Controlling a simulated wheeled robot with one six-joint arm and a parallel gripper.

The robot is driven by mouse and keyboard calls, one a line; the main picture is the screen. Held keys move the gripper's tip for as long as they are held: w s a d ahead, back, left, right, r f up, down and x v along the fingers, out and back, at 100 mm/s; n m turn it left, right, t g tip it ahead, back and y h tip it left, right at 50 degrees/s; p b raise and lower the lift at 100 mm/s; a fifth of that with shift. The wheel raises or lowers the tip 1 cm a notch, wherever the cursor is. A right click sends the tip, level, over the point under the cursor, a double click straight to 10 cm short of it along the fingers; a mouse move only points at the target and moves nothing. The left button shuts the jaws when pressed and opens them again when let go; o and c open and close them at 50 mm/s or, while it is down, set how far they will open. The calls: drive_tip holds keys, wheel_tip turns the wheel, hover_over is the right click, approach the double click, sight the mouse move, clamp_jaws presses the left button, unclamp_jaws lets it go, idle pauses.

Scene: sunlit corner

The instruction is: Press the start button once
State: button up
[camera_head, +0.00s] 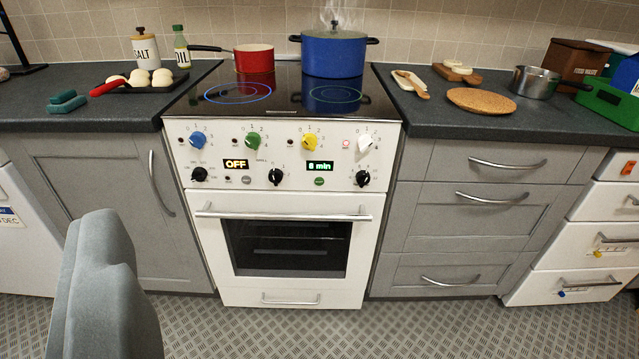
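The white stove (200,240) stands upright in the middle of the view, with its control panel facing me. Two small buttons sit in the lower row of the panel: a green oval one (319,181) under the green "8 min" display (320,166), and a greyish one (246,180) below the orange "OFF" display (236,163). Their labels are too small to read. My gripper (105,285) shows as a grey shape at the lower left, apart from the stove. Its fingertips cannot be made out, so its opening is unclear.
Blue, green, yellow and white knobs and black dials (363,178) surround the buttons. The oven handle (283,213) sticks out below. A red pan (253,58) and steaming blue pot (333,52) stand on the hob. The floor (270,335) in front is clear.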

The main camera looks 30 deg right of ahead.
clamp_jaws()
idle(1.4)
